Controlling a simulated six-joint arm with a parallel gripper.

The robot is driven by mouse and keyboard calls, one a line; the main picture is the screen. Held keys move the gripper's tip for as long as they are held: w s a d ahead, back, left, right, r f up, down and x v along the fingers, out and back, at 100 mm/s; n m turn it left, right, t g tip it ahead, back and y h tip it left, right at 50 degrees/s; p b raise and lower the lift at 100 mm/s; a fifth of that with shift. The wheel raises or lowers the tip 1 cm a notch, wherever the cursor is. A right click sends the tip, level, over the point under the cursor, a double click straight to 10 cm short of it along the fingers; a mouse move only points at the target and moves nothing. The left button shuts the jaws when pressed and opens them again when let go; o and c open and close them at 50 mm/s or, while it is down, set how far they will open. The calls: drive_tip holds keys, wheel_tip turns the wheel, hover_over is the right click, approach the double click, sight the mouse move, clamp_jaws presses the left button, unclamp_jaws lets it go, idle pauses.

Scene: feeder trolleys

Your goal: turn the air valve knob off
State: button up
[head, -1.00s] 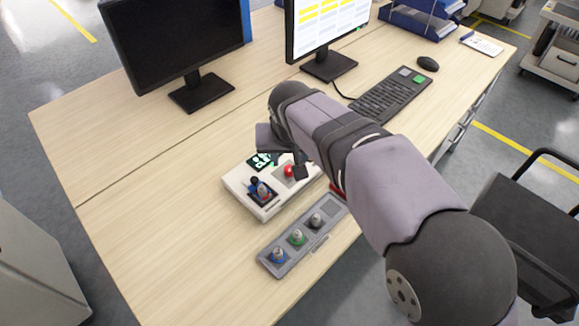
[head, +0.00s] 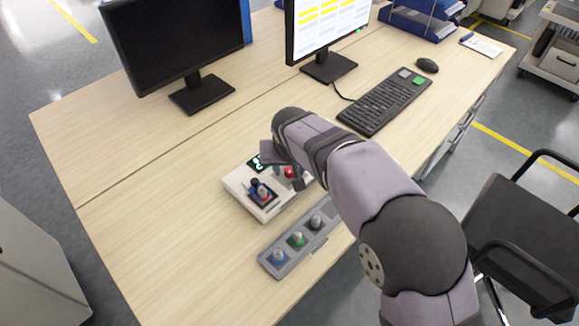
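A grey panel (head: 273,268) lies at the near edge of the desk with three knobs in a row: a blue-based knob (head: 279,256), a green-based knob (head: 298,239) and a grey-based knob (head: 316,222). No label shows which is the air valve. My gripper (head: 283,168) is beyond the panel, over the white control box (head: 240,188). Its fingers look spread apart, with nothing seen between them but the box's red button (head: 290,171) below. Contact with the box cannot be told. My wrist hides part of the box.
The white box also carries a small joystick-like control (head: 259,190) and a dark display (head: 256,162). A keyboard (head: 385,102), mouse (head: 427,65) and two monitors (head: 175,40) stand farther back. A chair (head: 525,235) is at right. The desk's left side is clear.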

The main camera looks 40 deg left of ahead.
clamp_jaws()
drive_tip(key=shift+n+p, duration=0.3)
drive_tip(key=shift+r+n+g+p, duration=0.1)
drive_tip(key=shift+n+g+p, duration=0.2)
drive_tip(key=shift+n+p, duration=0.25)
drive_tip(key=shift+w+d+n+g+y+p, duration=0.15)
drive_tip(key=shift+n+g+y+p, duration=0.25)
drive_tip(key=shift+n, duration=0.85)
drive_tip(key=n+g, duration=0.1)
drive_tip(key=n, duration=0.1)
drive_tip(key=n+g, duration=0.1)
drive_tip(key=n, duration=0.2)
drive_tip(key=shift+w+y+b, duration=0.2)
drive_tip(key=shift+y+b, duration=0.1)
drive_tip(key=shift+b, duration=0.05)
drive_tip(key=n, duration=0.2)
drive_tip(key=n+g+p, duration=0.1)
drive_tip(key=n, duration=0.1)
drive_tip(key=shift+w+n+g, duration=0.1)
drive_tip(key=shift+n+g, duration=0.2)
drive_tip(key=shift+n, duration=0.1)
drive_tip(key=shift+w+a+n+g+h+p, duration=0.15)
drive_tip(key=shift+n+g+h+p, duration=0.45)
drive_tip(key=shift+n+p, duration=0.8)
drive_tip(key=shift+n, duration=0.5)
